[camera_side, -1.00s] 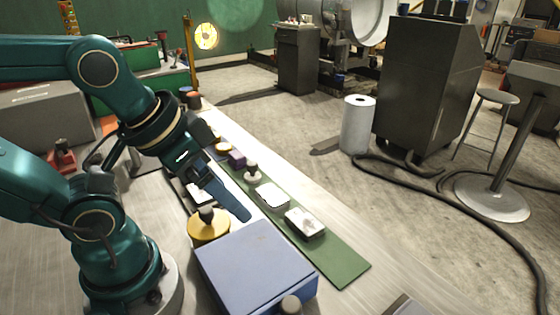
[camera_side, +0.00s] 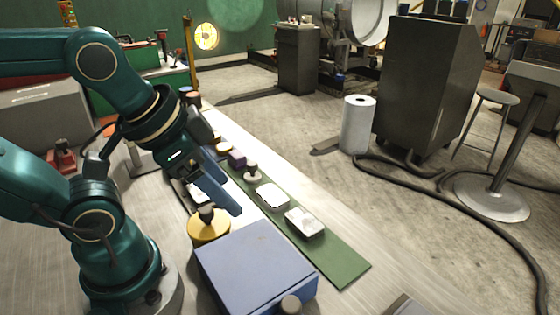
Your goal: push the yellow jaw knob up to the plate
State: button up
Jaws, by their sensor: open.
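The yellow jaw knob (camera_side: 209,230), a yellow round piece with a dark knob on top, stands on the bench left of the green strip. It is close to the back left corner of the blue-grey box (camera_side: 258,262). My gripper (camera_side: 232,205) is open, its long blue-grey fingers slanting down to the right. The fingertips show just right of and above the dark knob; I cannot tell whether they touch it. A small white-topped piece (camera_side: 196,191) lies behind the knob, partly hidden by the fingers. I cannot tell which piece is the plate.
A green strip (camera_side: 340,270) runs along the bench. The blue-grey box fills the front. A paper roll (camera_side: 357,125) stands to the right.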

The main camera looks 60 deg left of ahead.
jog(key=w+a+r+m+g+y, duration=0.1)
jog(key=w+a+m+g+y, duration=0.1)
jog(key=w+a+m, duration=0.35)
jog(key=w+a+r+m+g+y, duration=0.2)
jog(key=w+a, duration=0.1)
jog(key=a, duration=0.5)
jog(key=a+f+g, duration=0.2)
jog(key=a+f, duration=0.2)
jog(key=a, duration=0.5)
jog(key=shift+s+a+f+n+g+h, duration=0.15)
jog(key=shift+s+a+f+g, duration=0.3)
jog(key=shift+s+a+f, duration=0.75)
jog(key=shift+s+a+f+n+g+h, duration=0.2)
jog(key=shift+s+a+f+g, duration=0.3)
jog(key=shift+a+f, duration=1.35)
jog(key=shift+s+a+f+n+g+h, duration=0.15)
jog(key=shift+s+a+f+g, duration=0.5)
jog(key=shift+f, duration=1.5)
jog(key=shift+s+a, duration=0.15)
jog(key=shift+s, duration=0.05)
grip_shut()
